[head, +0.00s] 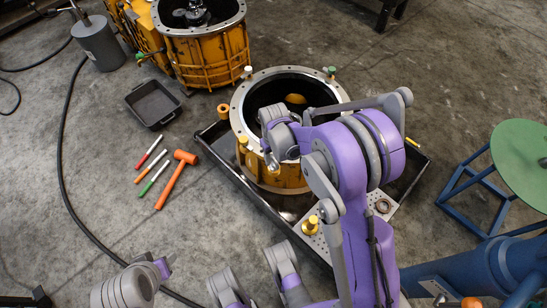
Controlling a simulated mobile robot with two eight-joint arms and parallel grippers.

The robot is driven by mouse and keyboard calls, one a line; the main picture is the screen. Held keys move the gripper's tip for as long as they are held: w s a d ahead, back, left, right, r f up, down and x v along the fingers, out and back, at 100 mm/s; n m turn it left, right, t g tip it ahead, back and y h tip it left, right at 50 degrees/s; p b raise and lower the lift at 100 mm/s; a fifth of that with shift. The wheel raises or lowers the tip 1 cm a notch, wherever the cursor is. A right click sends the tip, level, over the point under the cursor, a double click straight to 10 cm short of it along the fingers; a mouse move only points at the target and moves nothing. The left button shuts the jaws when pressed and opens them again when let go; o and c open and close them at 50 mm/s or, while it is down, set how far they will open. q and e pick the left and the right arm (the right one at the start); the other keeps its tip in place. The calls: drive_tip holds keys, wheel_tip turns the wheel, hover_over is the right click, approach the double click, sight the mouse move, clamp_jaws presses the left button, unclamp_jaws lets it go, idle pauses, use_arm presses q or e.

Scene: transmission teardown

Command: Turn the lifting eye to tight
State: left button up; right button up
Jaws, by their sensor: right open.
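A yellow-orange ring-shaped housing (275,176) with a grey bolted flange stands upright in a black tray (260,196). My right arm reaches over it from the lower right. My right gripper (271,158) is open at the front left of the housing's rim, and the wrist hides part of the flange and opening. I cannot make out a lifting eye for certain; it may be hidden behind the wrist. Small coloured fittings sit around the rim, among them a yellow one (243,140) close to the gripper. Purple and grey links of mine show at the bottom, without clear fingers.
A second yellow housing (210,55) stands behind. An orange mallet (176,180), several pens and a black bin (152,104) lie to the left. A perforated plate (325,246) bears a yellow fitting (310,226) and a grey ring (382,206). A green-topped stool (522,165) stands right.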

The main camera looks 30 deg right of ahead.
drive_tip(key=shift+f, duration=0.15)
drive_tip(key=shift+c, duration=0.3)
clamp_jaws()
